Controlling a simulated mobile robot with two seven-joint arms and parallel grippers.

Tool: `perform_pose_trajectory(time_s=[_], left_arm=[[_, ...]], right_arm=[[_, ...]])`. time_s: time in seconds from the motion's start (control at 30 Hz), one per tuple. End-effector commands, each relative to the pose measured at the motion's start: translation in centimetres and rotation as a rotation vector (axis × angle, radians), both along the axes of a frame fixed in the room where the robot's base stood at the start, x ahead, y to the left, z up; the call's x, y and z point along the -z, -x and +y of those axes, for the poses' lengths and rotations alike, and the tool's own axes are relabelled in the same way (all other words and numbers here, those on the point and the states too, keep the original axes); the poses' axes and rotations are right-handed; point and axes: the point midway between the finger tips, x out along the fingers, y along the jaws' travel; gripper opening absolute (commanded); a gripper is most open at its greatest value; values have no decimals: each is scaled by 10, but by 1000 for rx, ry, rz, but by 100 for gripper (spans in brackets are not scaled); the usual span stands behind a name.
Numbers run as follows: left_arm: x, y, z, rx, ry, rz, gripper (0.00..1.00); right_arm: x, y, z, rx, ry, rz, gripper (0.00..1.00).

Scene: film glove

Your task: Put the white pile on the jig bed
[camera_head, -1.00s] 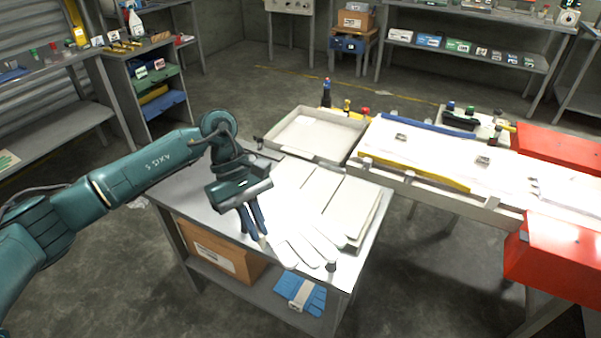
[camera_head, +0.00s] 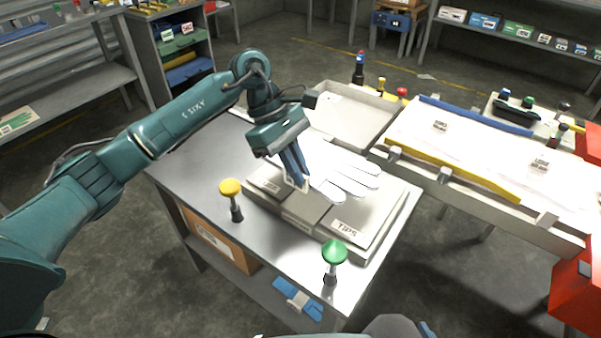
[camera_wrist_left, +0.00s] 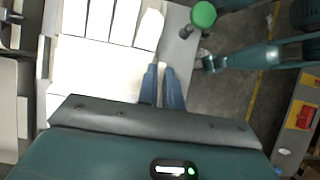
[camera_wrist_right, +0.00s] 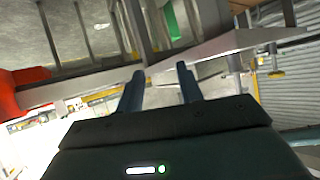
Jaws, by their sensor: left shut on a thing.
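The white pile (camera_head: 345,168) is a flat stack of white gloves, its fingers spread toward the right in the head view. My left gripper (camera_head: 300,184) is shut on the pile's near edge. The pile lies over a low grey block with a "TIPS" label (camera_head: 347,228), which I take for the jig bed; I cannot tell whether it touches the block. The left wrist view shows the pale glove fingers (camera_wrist_left: 110,22) beside the blue gripper fingers (camera_wrist_left: 163,72). My right gripper (camera_wrist_right: 160,72) is open and empty in the right wrist view.
A yellow-topped post (camera_head: 231,190) and a green-topped post (camera_head: 334,254) stand at the block's near side. A shallow tray (camera_head: 345,118) and a long bench with a yellow rail (camera_head: 455,176) lie beyond. The metal table (camera_head: 195,158) is bare at the left.

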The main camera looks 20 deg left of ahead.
Motion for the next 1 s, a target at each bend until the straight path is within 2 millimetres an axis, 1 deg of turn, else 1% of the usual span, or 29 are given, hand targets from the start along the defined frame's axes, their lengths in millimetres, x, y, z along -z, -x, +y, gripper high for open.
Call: perform_pose_trajectory(time_s=[0.27, 0.47, 0.57, 0.9, 1.0], left_arm=[[-1, 0, 0, 0, 0, -1, 0], [1, 0, -1, 0, 2, -1, 0], [8, 0, -1, 0, 2, 1, 0], [39, 0, -1, 1, 1, 0, 0], [45, 0, -1, 0, 1, -1, 0]], right_arm=[[-1, 0, 0, 0, -1, 0, 36], [9, 0, 1, 1, -12, 3, 36], [12, 0, 1, 3, -21, 4, 36], [26, -4, 4, 26, -80, -10, 36], [28, -4, 4, 30, -96, -13, 36]])
